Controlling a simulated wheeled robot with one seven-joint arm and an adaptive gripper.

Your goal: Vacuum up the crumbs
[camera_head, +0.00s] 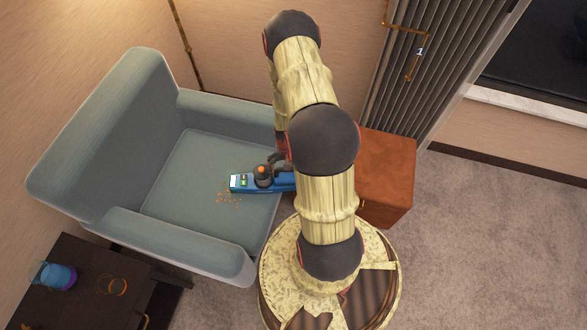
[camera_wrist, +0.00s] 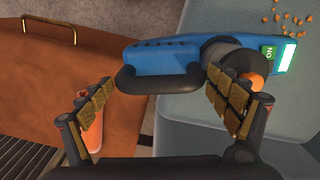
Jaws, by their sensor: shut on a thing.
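The blue handheld vacuum (camera_head: 252,184) is over the seat of the grey-green armchair (camera_head: 190,215), its nose pointing left. Orange crumbs (camera_head: 229,199) lie scattered on the seat, just below the nose in the picture. My gripper (camera_head: 282,163) is shut on the vacuum, partly hidden by my arm. In the wrist view, my gripper's fingers (camera_wrist: 160,108) stand on both sides of the dark handle of the vacuum (camera_wrist: 160,57). A green panel, seemingly reading ON, and a bright white strip show near its nose. The crumbs (camera_wrist: 290,20) lie beyond that end. I cannot tell whether the vacuum touches the seat.
A brown-orange cabinet (camera_head: 388,172) stands right of the armchair, close behind my arm. A dark side table (camera_head: 75,305) with a blue-purple glass (camera_head: 57,277) is at lower left. The armchair's backrest and armrests border the seat. Carpet (camera_head: 480,240) at right is clear.

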